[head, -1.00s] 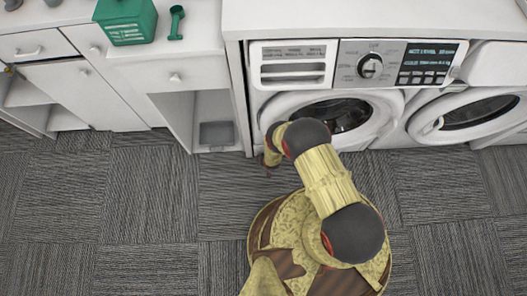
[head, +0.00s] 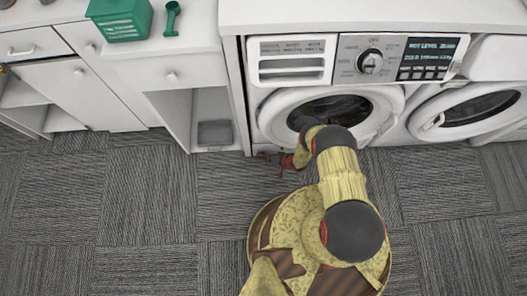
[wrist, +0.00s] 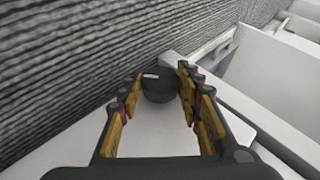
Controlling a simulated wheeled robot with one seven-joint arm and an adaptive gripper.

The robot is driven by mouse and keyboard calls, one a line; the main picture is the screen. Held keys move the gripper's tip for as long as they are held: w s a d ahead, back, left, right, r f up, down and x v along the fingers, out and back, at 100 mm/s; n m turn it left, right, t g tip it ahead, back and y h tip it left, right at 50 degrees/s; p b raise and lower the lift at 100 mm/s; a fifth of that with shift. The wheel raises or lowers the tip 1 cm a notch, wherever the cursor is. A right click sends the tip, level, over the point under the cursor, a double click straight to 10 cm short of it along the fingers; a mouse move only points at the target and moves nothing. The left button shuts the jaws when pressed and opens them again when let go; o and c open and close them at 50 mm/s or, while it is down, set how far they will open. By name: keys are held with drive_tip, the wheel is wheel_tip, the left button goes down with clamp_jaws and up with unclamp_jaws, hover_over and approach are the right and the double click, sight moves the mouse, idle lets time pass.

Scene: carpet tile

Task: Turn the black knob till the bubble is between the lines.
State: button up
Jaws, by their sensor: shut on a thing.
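The black knob (wrist: 160,90) is a dark round piece with a small white mark at its upper left edge. It sits between my fingertips in the wrist view. My gripper (wrist: 160,76) is shut on it, one finger on each side. In the head view my gripper (head: 277,161) is low, at the bottom front left corner of the washing machine (head: 262,72); the knob is too small to make out there. No bubble or lines can be made out in either view.
A second machine (head: 478,110) stands close on the right. A white cabinet (head: 172,75) with an open lower bay is at the left, with a green box (head: 121,20) and a green tool (head: 172,18) on top. The carpet (head: 130,220) is clear.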

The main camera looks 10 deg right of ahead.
drive_tip(key=shift+w+d+y, duration=0.1)
drive_tip(key=shift+y, duration=0.7)
drive_tip(key=shift+m+t+y, duration=0.3)
drive_tip(key=shift+y, duration=0.1)
drive_tip(key=o, duration=1.1)
drive_tip(key=shift+o, duration=0.2)
drive_tip(key=v, duration=1.2)
